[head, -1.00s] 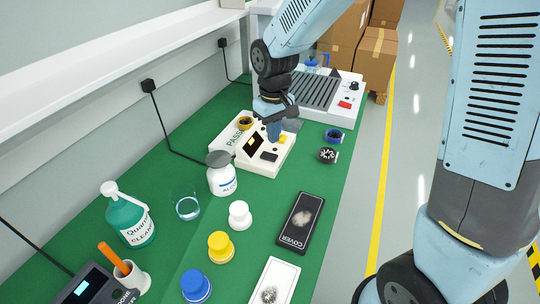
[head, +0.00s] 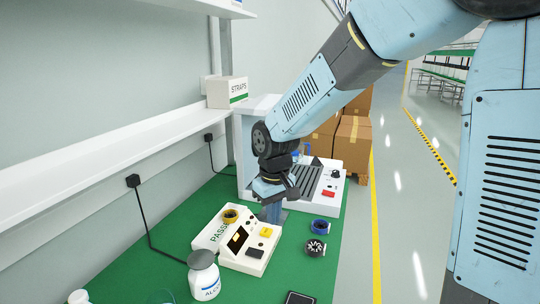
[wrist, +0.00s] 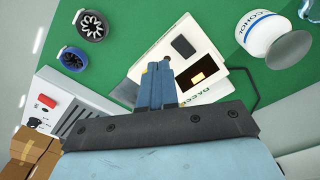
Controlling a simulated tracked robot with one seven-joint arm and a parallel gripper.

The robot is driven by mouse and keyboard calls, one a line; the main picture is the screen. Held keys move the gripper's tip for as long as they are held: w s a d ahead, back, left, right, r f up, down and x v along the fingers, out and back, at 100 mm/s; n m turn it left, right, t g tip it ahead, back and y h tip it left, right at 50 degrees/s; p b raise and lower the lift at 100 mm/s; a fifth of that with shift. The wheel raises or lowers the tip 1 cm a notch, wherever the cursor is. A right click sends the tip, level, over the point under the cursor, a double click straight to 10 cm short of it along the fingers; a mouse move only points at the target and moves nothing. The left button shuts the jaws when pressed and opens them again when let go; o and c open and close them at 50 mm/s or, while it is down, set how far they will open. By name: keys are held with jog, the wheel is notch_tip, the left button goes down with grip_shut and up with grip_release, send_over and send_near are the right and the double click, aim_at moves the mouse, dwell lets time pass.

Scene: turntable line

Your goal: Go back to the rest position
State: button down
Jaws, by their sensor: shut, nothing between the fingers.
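My gripper (head: 271,214) hangs at the end of my arm, just behind the cream test box in the head view. Its blue fingers are together with nothing between them, and they also show in the wrist view (wrist: 158,82). In the wrist view the fingers overlap the edge of the box (wrist: 205,55); contact cannot be told.
A blue ring (head: 320,226) and a black wheel-like part (head: 315,247) lie right of the box. A white machine (head: 318,206) stands behind. An alcohol bottle (head: 204,277) stands at the front left. A STRAPS box (head: 228,92) is on the shelf. Cardboard boxes (head: 353,138) stand beyond.

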jog(key=s+d+r+m+t, duration=0.1)
jog(key=s+d+r+m, duration=0.1)
jog(key=d+r, duration=0.35)
jog(key=s+d+r+m+t, duration=0.1)
jog(key=s+d+r, duration=0.25)
jog(key=d, duration=0.35)
jog(key=s+d+r+m+t, duration=0.3)
jog(key=s+d+r+m, duration=0.1)
jog(key=s+d, duration=0.6)
jog(key=shift+s+d+r, duration=0.15)
jog(key=shift+d+r, duration=0.15)
jog(key=shift+r, duration=0.45)
jog(key=w+a+f+n+g, duration=0.2)
jog(key=w+a+n+g, duration=0.1)
jog(key=w+a+n, duration=1.05)
jog(key=w+a+f+n+g, duration=0.1)
jog(key=a+f+n, duration=0.3)
jog(key=a+n, duration=0.4)
jog(key=w+a+f+n+g, duration=0.1)
jog(key=w+a+f+n, duration=0.1)
jog(key=a+f+n, duration=0.3)
jog(key=a+n, duration=0.3)
jog(key=n, duration=0.2)
jog(key=shift+w+g, duration=0.15)
jog(key=shift+g, duration=0.15)
jog(key=shift+a+n, duration=0.1)
jog(key=shift+n, duration=0.15)
